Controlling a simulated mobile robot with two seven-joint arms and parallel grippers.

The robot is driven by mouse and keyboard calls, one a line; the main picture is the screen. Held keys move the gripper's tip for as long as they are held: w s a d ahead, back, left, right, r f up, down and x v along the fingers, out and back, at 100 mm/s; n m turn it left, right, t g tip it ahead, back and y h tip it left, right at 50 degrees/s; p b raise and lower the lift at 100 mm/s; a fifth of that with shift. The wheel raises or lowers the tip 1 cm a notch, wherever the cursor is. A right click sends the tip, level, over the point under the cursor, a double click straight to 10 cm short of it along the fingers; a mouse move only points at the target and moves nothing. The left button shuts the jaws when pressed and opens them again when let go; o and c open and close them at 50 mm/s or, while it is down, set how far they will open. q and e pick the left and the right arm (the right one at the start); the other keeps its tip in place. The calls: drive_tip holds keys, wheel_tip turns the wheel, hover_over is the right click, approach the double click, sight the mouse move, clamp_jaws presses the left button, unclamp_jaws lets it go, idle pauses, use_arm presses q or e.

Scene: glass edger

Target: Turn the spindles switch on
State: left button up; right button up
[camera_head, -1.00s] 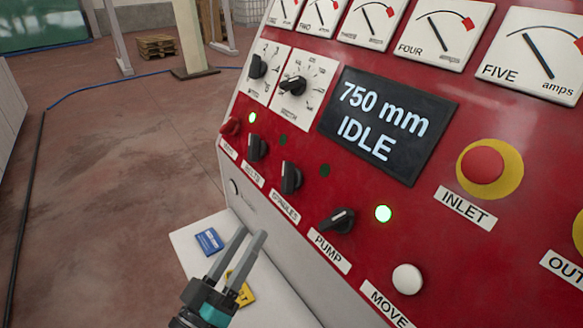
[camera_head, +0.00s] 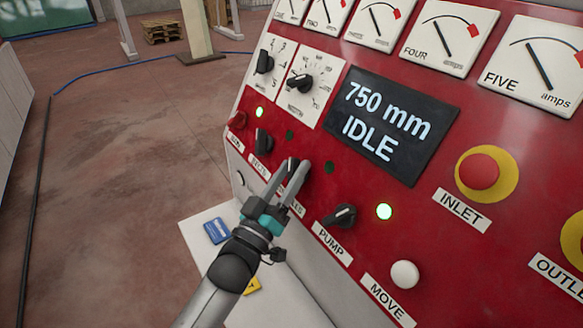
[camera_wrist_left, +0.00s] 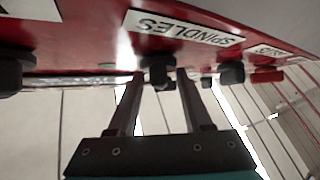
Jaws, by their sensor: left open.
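The spindles switch (camera_head: 292,166) is a black rotary knob on the red sloped panel, above the SPINDLES label, which my gripper partly covers. The small lamp (camera_head: 329,168) up and right of it is dark. My left gripper (camera_head: 288,173) is open, with its two fingers reaching up to the knob in the head view. In the left wrist view the knob (camera_wrist_left: 160,72) shows between the fingertips of my left gripper (camera_wrist_left: 157,75), and the SPINDLES label (camera_wrist_left: 188,27) shows upside down. Whether the fingers touch the knob I cannot tell. My right gripper is out of view.
Another black switch (camera_head: 263,141) is close on the left. The display (camera_head: 388,123) reads 750 mm IDLE. A red INLET button (camera_head: 480,170) is further right. A white shelf (camera_head: 195,232) lies below.

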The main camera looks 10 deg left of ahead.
use_arm(q)
drive_tip(key=shift+w+d, duration=0.1)
drive_tip(key=shift+w, duration=0.1)
drive_tip(key=c, duration=0.7)
clamp_jaws()
drive_tip(key=shift+f, duration=0.1)
